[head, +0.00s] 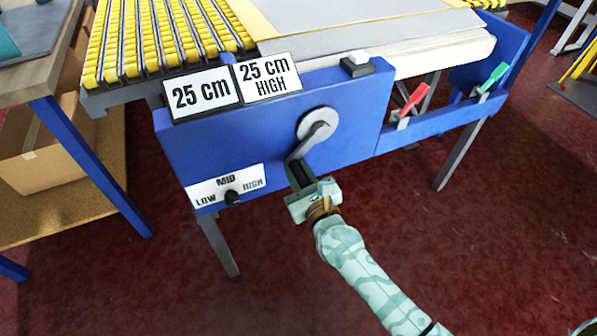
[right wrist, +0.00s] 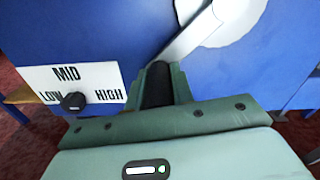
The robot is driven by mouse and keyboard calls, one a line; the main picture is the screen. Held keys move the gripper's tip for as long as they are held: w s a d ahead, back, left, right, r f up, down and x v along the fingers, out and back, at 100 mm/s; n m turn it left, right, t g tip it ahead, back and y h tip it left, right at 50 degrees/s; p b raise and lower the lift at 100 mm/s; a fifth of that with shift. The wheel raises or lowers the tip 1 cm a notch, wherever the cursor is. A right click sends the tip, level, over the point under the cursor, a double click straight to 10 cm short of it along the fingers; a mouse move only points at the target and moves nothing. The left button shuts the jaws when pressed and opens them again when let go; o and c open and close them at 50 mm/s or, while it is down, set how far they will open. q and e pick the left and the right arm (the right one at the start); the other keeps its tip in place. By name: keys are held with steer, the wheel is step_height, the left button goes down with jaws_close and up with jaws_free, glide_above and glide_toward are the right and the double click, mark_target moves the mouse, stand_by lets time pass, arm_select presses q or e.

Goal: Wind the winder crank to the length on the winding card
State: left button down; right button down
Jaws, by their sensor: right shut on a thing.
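The winder crank (head: 322,131) is a grey arm on a round pale hub, on the front of a blue housing. Its arm slants down and left from the hub; it also shows in the right wrist view (right wrist: 190,38). My right gripper (head: 301,178) is shut on the dark crank handle (right wrist: 157,88), below the hub. One card (head: 200,93) reads "25 cm". The card beside it (head: 267,78) reads "25 cm HIGH". I cannot tell which is the winding card. My left gripper is not in view.
A black knob (head: 232,197) sits on a LOW, MID, HIGH plate (head: 213,183); its setting is unclear. A red lever (head: 412,99) and a green lever (head: 494,76) are at the right. A yellow roller bed (head: 160,40) lies behind the housing. A wooden table (head: 35,70) stands left.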

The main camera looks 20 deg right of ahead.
steer(key=shift+a+r+m, duration=0.2)
steer(key=shift+r+m, duration=0.05)
steer(key=shift+m, duration=0.15)
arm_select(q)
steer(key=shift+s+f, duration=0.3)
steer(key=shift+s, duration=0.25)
arm_select(e)
steer(key=shift+r, duration=0.1)
steer(key=shift+a+r, duration=0.1)
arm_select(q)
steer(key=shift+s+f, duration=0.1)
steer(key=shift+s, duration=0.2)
arm_select(e)
steer(key=shift+a+r, duration=0.1)
steer(key=shift+a, duration=0.05)
steer(key=c, duration=1.3)
jaws_free()
steer(key=shift+o, duration=0.5)
steer(key=shift+a, duration=0.15)
steer(key=shift+s, duration=0.1)
